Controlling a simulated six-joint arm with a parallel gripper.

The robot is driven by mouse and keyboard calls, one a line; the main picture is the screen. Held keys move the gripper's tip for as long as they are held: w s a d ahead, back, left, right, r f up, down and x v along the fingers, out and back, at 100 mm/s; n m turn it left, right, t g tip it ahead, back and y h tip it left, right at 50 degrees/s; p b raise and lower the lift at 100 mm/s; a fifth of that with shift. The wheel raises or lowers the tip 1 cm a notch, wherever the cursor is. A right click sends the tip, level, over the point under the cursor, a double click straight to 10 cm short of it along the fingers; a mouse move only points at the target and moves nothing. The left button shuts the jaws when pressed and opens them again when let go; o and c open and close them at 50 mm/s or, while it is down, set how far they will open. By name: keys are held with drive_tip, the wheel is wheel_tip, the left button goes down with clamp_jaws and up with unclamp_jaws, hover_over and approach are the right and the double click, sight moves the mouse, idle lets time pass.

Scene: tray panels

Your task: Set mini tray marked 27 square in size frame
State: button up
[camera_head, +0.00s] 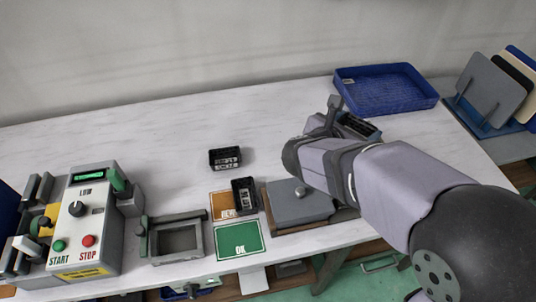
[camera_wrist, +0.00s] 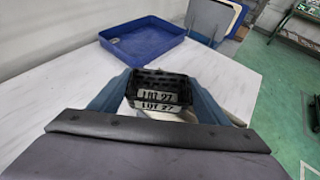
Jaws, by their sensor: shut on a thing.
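The mini tray marked LOT 27 (camera_wrist: 162,88) is black with white labels. In the wrist view it sits between the two blue fingers of my gripper (camera_wrist: 165,102), which is shut on it. In the head view my gripper (camera_head: 350,121) is at the right of the table, in front of the blue basket, and the held tray (camera_head: 360,125) is partly hidden by it. Whether the tray touches the table cannot be told. The size frame (camera_head: 151,246) is a grey rectangular frame with an empty-looking middle, at the front left, well away from my gripper.
Another black mini tray (camera_head: 225,159) stands mid-table, and one (camera_head: 244,196) lies on the orange card (camera_head: 221,206). A green OK card (camera_head: 238,240), a grey plate (camera_head: 302,210), a START/STOP machine (camera_head: 84,225) and a blue basket (camera_head: 392,90) stand around. The back left is clear.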

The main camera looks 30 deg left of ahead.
drive_tip(key=s+a+f+n+y, duration=0.1)
drive_tip(key=s+a+n+y, duration=0.25)
drive_tip(key=a, duration=0.95)
drive_tip(key=n+g+y+b, duration=0.1)
drive_tip(key=n+g+y, duration=0.2)
drive_tip(key=n+y, duration=0.5)
hover_over(177, 171)
wheel_tip(177, 171, down, 3)
drive_tip(key=shift+m, duration=0.25)
drive_tip(key=shift+f, duration=4.8)
drive_tip(key=shift+f+b, duration=0.2)
drive_tip(key=shift+b, duration=0.3)
drive_tip(key=o, duration=1)
drive_tip(key=shift+s+g, duration=0.1)
drive_tip(key=shift+g, duration=0.2)
drive_tip(key=shift+o, duration=0.2)
drive_tip(key=shift+r, duration=0.15)
